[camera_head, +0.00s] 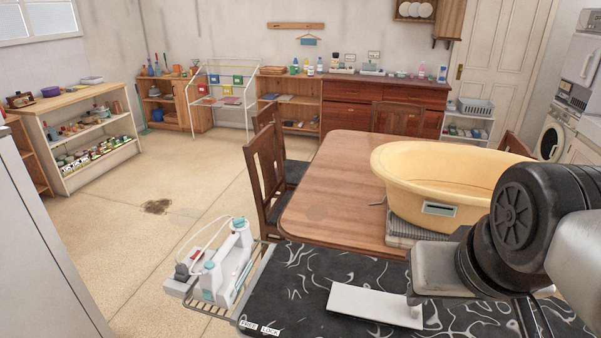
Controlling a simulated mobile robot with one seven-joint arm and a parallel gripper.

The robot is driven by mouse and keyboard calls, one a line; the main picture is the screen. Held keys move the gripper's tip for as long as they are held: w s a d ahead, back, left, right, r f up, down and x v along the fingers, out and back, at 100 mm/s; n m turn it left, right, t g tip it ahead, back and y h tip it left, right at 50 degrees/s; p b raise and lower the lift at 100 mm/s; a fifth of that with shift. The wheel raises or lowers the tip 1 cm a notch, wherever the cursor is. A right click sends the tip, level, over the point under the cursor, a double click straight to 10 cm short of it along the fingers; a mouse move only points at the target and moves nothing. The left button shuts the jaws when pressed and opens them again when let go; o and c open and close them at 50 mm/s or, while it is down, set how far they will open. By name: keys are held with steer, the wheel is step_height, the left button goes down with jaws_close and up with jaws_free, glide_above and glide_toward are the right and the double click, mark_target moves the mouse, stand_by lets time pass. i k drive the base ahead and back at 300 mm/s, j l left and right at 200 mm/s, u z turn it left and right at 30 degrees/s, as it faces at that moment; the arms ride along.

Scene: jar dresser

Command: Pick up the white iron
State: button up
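A white iron with teal parts (235,262) stands at the left end of the ironing board, on the metal rack there. It looks upright, with its pale handle and a light cord loop beside it. My arm reaches in from the right edge, above the right part of the board. Its grey end section (437,268) is well to the right of the iron and apart from it.
The dark patterned ironing board (300,270) fills the front. Behind is a wooden table (330,190) with a large yellow tub (440,175). Chairs stand around it. The floor at left is mostly clear.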

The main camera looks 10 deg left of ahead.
mark_target(233, 262)
steer(key=i+j+z, duration=0.2)
steer(key=j, duration=0.5)
steer(key=k+j+z, duration=0.15)
steer(key=j, duration=0.55)
steer(key=j+z, duration=0.2)
steer(key=j, duration=0.55)
steer(key=j+z, duration=0.2)
steer(key=j, duration=0.5)
steer(key=k+j+z, duration=0.15)
steer(key=j, duration=0.55)
